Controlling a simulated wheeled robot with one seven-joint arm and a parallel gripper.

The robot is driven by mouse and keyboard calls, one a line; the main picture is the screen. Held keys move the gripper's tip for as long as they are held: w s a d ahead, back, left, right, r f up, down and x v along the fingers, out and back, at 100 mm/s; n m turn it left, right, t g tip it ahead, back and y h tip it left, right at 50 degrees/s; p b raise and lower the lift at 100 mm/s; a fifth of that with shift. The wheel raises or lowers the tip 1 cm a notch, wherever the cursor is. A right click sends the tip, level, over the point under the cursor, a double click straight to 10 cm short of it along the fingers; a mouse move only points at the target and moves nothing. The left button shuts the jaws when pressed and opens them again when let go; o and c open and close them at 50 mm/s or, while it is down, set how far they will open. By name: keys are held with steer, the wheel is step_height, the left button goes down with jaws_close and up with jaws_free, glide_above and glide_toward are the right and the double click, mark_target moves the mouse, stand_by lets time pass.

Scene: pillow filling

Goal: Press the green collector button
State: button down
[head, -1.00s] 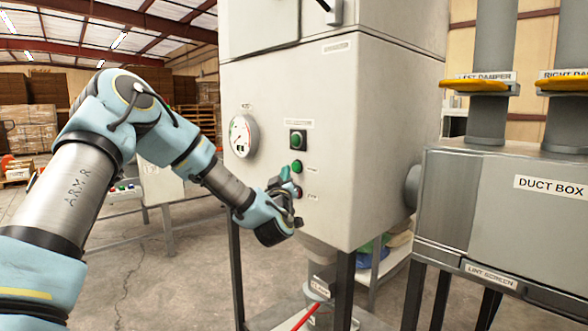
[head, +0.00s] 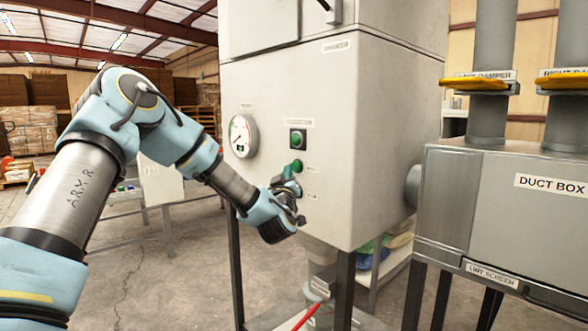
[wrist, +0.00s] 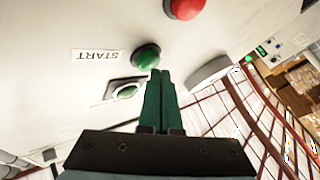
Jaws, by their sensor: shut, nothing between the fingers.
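The green button (head: 297,166) sits on the front of the pale grey collector cabinet (head: 350,120), beside a small label. In the wrist view, the green button (wrist: 146,55) is a domed cap next to a label reading START (wrist: 97,56), which appears upside down. My gripper (head: 289,172) is shut and empty, with its teal fingers pointing up at the button. In the wrist view, the shut fingertips (wrist: 160,73) overlap the button's lower right edge. I cannot tell whether they touch it.
A red button (wrist: 185,7) lies beyond the green one in the wrist view. A green square-framed fitting (head: 298,139) is above the green button, and a round gauge (head: 242,136) is to the left. The duct box (head: 480,200) stands to the right.

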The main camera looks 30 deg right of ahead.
steer(key=shift+w+d+b, duration=0.1)
steer(key=shift+d+b, duration=0.2)
steer(key=shift+d, duration=0.2)
stand_by(0.5)
steer(key=shift+a, duration=0.1)
steer(key=shift+s+a+b, duration=0.2)
steer(key=shift+a+b, duration=0.15)
steer(key=shift+a, duration=0.5)
steer(key=shift+s+a+b, duration=0.25)
steer(key=shift+a+b, duration=0.05)
steer(key=shift+a, duration=0.95)
steer(key=shift+s+a+b, duration=0.2)
steer(key=shift+a+b, duration=0.05)
steer(key=shift+a, duration=0.95)
